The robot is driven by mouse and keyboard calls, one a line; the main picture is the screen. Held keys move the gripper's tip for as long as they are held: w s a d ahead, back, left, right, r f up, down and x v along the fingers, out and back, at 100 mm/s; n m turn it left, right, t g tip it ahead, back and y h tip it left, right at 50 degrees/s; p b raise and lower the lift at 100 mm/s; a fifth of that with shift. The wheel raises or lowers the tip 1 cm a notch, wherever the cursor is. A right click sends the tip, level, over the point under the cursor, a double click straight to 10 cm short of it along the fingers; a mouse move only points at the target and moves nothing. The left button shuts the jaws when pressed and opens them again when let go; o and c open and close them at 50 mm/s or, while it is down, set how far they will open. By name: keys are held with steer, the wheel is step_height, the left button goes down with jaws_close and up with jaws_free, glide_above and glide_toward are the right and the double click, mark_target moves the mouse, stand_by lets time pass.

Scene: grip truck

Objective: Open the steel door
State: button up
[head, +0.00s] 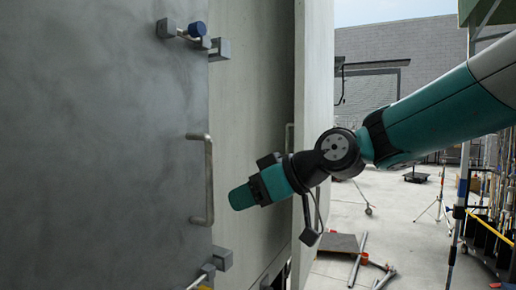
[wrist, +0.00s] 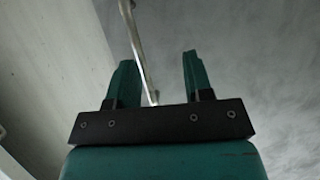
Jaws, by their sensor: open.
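The steel door (head: 100,160) is a large dark grey panel filling the left of the head view. Its upright bar handle (head: 209,180) sits near the door's right edge. My gripper (head: 240,197) is just right of the handle's lower half and points left toward it. In the wrist view my gripper (wrist: 158,65) has its two teal fingers apart. The handle bar (wrist: 137,45) shows in the gap between them, closer to the left finger. The gripper holds nothing. Whether the bar lies within the finger depth, I cannot tell.
A pale panel (head: 250,110) adjoins the door on the right. Stands and a shelving rack (head: 485,220) are farther right, with open floor (head: 400,200) between.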

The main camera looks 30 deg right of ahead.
mark_target(212, 185)
steer(key=w+d+r+t, duration=0.2)
steer(key=w+d+r, duration=0.1)
steer(key=r, duration=0.1)
steer(key=x, duration=1.2)
steer(key=shift+w+a+f, duration=0.1)
steer(key=shift+w+a, duration=0.15)
jaws_close()
steer(key=shift+s+d+f, duration=0.15)
steer(key=shift+s+d, duration=0.15)
steer(key=shift+s, duration=0.2)
steer(key=shift+s+d+b, duration=0.45)
steer(key=shift+s+b, duration=0.35)
steer(key=shift+s+d+b, duration=0.4)
steer(key=shift+s, duration=0.4)
steer(key=shift+s+d+b, duration=0.4)
steer(key=shift+s, duration=0.45)
